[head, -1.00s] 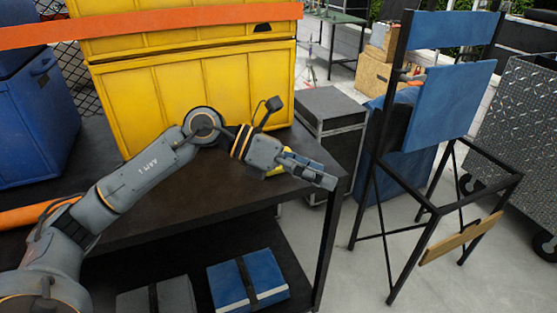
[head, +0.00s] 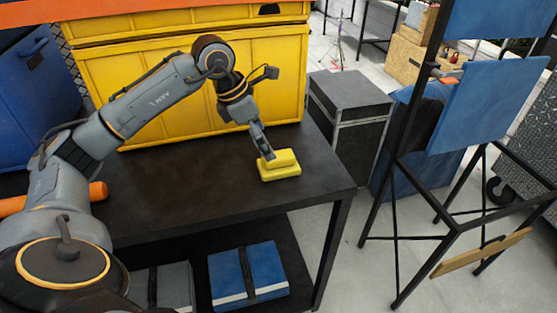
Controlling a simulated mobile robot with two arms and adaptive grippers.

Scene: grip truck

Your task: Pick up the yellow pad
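The yellow pad (head: 281,170) lies near the right end of the dark table, a small block with a narrower raised top. My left gripper (head: 267,156) points down at it from above. Its fingertips are at the upper left edge of the pad's raised part, touching or very close to it. The fingers overlap in this view, so I cannot tell whether they are open or shut on the pad. My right gripper is not in view.
The dark table (head: 200,195) has free room left of the pad. A large yellow crate (head: 190,90) stands behind my arm. An orange roller (head: 97,191) lies at left. A blue case (head: 245,272) sits below.

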